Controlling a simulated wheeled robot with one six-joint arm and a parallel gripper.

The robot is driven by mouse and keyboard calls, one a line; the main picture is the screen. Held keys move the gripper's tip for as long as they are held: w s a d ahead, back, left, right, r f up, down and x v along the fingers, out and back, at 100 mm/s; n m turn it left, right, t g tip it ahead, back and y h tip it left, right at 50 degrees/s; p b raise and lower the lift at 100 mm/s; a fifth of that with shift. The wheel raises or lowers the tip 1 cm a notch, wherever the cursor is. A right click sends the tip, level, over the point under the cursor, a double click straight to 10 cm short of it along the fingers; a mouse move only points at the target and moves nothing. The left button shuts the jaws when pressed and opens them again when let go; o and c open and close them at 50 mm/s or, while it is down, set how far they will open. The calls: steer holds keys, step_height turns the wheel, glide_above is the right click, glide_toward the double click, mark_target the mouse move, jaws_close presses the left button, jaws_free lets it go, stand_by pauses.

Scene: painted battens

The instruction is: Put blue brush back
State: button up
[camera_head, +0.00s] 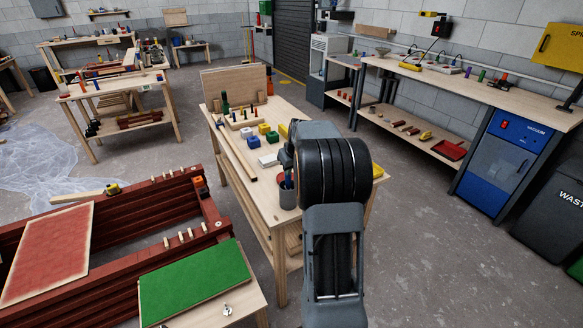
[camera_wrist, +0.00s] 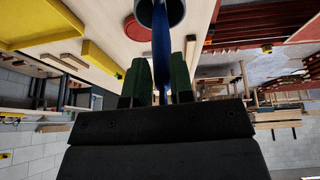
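The blue brush (camera_wrist: 161,48) shows in the wrist view as a blue handle running from the grey cup (camera_wrist: 178,8) down between my fingers. My gripper (camera_wrist: 161,75) has two green-padded fingers, one on each side of the handle, and they look closed against it. In the head view the grey cup (camera_head: 287,194) stands at the near part of the wooden table (camera_head: 262,184), with a bit of blue at its mouth. The brush's far end is hidden in the cup.
Coloured blocks, including a blue one (camera_head: 253,141) and a white one (camera_head: 268,160), lie on the table behind the cup. A wooden board (camera_head: 234,86) stands at its back. Dark red timbers (camera_head: 150,215) and a green panel (camera_head: 195,283) are at the left.

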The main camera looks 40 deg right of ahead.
steer(key=o, duration=0.4)
steer(key=shift+c, duration=0.2)
steer(key=v, duration=1.2)
steer(key=s+a+f, duration=0.1)
steer(key=s+a, duration=0.2)
steer(key=a, duration=0.5)
steer(key=s+a+f, duration=0.1)
steer(key=s+a, duration=0.2)
steer(key=a, duration=0.5)
steer(key=s+a+f+n+g+y, duration=0.1)
steer(key=s+a+f, duration=0.5)
steer(key=s+a, duration=0.4)
steer(key=shift+s+f, duration=0.35)
steer(key=shift+s, duration=0.65)
